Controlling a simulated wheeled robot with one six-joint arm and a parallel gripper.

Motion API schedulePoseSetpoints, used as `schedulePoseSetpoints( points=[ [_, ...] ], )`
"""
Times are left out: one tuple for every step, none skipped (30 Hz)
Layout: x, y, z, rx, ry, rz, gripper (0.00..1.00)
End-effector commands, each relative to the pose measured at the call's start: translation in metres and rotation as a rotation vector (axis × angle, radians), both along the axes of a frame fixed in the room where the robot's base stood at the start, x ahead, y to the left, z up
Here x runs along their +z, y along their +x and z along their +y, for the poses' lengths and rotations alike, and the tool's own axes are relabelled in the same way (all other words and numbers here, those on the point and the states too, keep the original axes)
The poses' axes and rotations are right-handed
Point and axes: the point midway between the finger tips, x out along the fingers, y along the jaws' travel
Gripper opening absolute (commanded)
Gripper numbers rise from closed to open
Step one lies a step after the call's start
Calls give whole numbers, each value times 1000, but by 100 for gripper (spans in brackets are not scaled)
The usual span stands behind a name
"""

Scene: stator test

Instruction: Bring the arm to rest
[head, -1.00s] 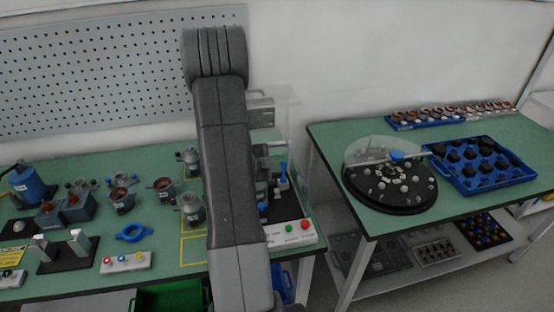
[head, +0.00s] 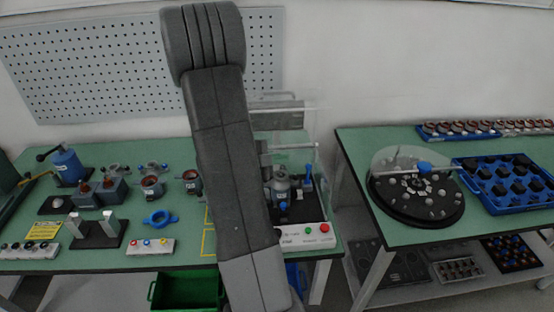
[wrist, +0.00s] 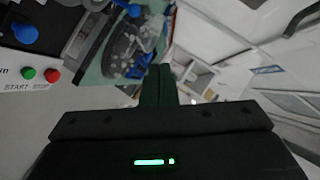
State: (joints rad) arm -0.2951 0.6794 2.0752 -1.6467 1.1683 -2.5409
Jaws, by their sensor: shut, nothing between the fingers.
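My arm (head: 228,150) rises through the middle of the head view, bent at a grey joint near the top edge. My gripper is hidden in the head view. In the wrist view my gripper (wrist: 160,72) shows as dark fingers held together, shut and empty, with a green light on its body. The fingers point past the front of the test station, whose green and red START and STOP buttons (wrist: 40,74) show at the left. The fingers appear clear of any object.
The test station (head: 290,195) stands behind my arm. The right table (head: 410,237) carries a round black turntable (head: 417,208) and blue trays (head: 505,205). A green bin (head: 185,290) sits below.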

Motion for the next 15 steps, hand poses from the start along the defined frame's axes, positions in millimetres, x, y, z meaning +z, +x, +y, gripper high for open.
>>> schedulePoseSetpoints(
  points=[
    [2,-1,4,3,0,-1,0],
    [2,-2,5,2,-1,-1,0],
    [3,-3,6,2,-1,0,0],
    [3,-3,7,1,0,1,0],
    [4,-4,7,0,0,1,0],
    [4,-4,8,0,0,1,0],
    [4,-4,8,0,0,1,0],
    [4,-4,8,0,0,1,0],
    [4,-4,8,0,0,1,0],
    [4,-4,8,0,0,1,0],
    [4,-4,8,0,0,1,0],
    [4,-4,8,0,0,1,0],
    [4,-4,8,0,0,1,0],
    [4,-4,8,0,0,1,0],
    [4,-4,8,0,0,1,0]
  ],
)
